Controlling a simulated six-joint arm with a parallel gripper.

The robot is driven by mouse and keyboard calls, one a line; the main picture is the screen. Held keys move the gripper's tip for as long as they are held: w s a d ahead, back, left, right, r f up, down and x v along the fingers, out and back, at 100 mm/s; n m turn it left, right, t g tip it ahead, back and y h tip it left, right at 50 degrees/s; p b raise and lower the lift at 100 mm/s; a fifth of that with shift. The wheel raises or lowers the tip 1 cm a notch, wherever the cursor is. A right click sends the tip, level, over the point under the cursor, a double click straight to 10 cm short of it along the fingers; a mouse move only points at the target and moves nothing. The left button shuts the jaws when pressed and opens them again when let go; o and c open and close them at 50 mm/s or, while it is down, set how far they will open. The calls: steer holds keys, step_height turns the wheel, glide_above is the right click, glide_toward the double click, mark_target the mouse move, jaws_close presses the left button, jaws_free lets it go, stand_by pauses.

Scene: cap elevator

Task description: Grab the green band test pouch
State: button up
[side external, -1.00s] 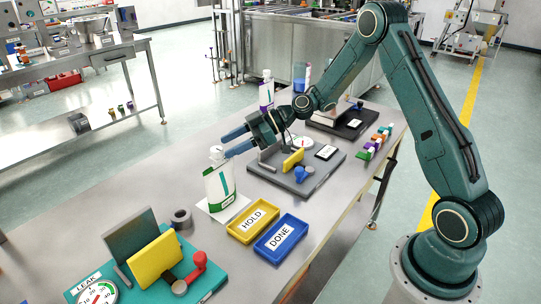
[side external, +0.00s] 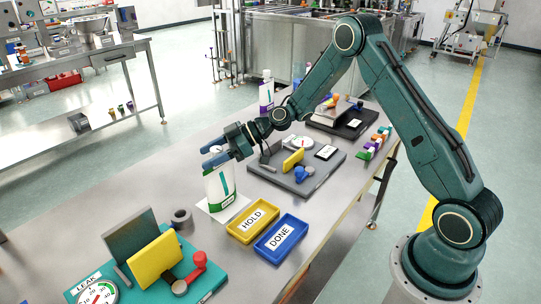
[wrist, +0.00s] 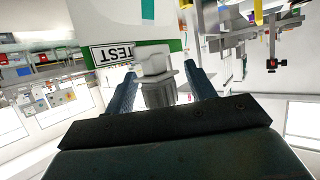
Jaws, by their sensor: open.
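The white pouch (side external: 219,192) with a green band stands upright on a white sheet near the middle of the bench. In the wrist view its pale face (wrist: 105,22) appears upside down, with a TEST label and the green band along one edge. My gripper (side external: 211,156) is at the top of the pouch, fingers pointing left. In the wrist view my gripper (wrist: 160,72) is open, with a pale cap or spout (wrist: 154,62) between its blue fingers.
A yellow HOLD tray (side external: 253,220) and a blue DONE tray (side external: 281,239) lie in front of the pouch. A grey fixture (side external: 292,178) stands to its right, a teal LEAK fixture (side external: 150,268) at the front left.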

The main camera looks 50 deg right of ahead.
steer(key=shift+a, duration=0.1)
stand_by(0.4)
jaws_close()
steer(key=shift+w+r, duration=0.1)
steer(key=shift+r, duration=0.05)
step_height(320, 180, up, 20)
stand_by(0.8)
stand_by(0.5)
